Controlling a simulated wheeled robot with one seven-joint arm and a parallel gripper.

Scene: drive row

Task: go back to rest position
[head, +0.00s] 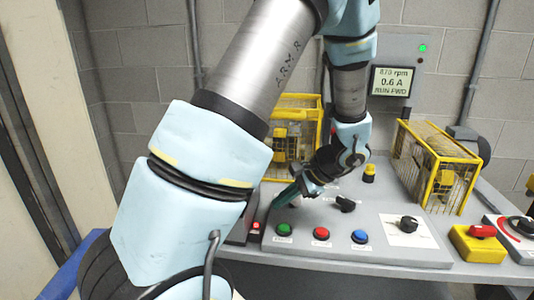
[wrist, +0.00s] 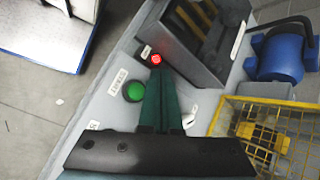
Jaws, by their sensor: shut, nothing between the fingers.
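My gripper (head: 277,205) is shut and empty, pointing down and left over the back left part of the sloped grey control panel (head: 305,250). In the wrist view its dark green fingers (wrist: 158,75) lie together, their tips close to a lit red lamp (wrist: 156,59) and beside a green button (wrist: 133,91). I cannot tell whether the tips touch the panel. In the head view the green button (head: 284,229) is in front of the fingers, with a red button (head: 321,233) and a blue button (head: 359,236) to its right.
Yellow cages (head: 440,165) stand behind and right of the panel. A black knob (head: 345,204) and a rotary switch (head: 408,224) stick up from it. A yellow box (head: 478,246) sits at right. The wall display (head: 391,80) reads RUN FWD, under a lit green lamp (head: 422,48).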

